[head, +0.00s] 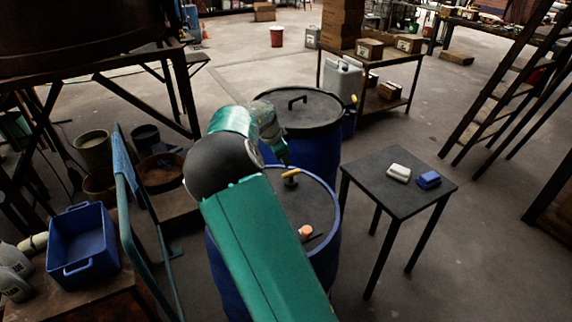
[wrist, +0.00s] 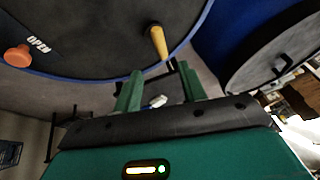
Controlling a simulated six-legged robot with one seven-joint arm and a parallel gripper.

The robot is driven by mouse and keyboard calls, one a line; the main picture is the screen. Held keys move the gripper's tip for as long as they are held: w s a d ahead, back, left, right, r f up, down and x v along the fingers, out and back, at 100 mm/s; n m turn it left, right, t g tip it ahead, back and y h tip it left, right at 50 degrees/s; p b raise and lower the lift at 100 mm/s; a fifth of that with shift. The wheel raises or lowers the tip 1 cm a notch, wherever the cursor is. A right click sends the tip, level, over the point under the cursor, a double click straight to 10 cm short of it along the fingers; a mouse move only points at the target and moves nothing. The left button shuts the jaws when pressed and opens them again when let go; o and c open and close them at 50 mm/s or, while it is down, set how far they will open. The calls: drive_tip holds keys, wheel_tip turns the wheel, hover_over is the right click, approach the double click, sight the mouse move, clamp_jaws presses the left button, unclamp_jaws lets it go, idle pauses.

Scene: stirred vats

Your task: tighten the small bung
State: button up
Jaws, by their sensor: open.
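A blue drum (head: 232,272) with a dark lid (head: 285,205) stands right in front of me. An orange knob (head: 305,231) sits near the lid's front edge; in the wrist view it (wrist: 17,55) lies at the left beside the word OPEN. A yellow peg-like grip (head: 291,177) stands near the lid's far edge; it also shows in the wrist view (wrist: 158,43). I cannot tell which of these is the small bung. My gripper (wrist: 160,82) is open and empty, its fingers apart from the yellow grip, which is ahead of them. My arm hides part of the lid.
A second blue drum with a black handled lid (head: 300,108) stands just behind. A small dark table (head: 385,198) at the right holds a white block (head: 399,172) and a blue block (head: 428,180). A green rail (head: 133,205) and a blue bin (head: 82,262) are at the left.

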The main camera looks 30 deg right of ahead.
drive_tip(key=v, duration=0.3)
drive_tip(key=shift+a, duration=0.1)
idle(0.5)
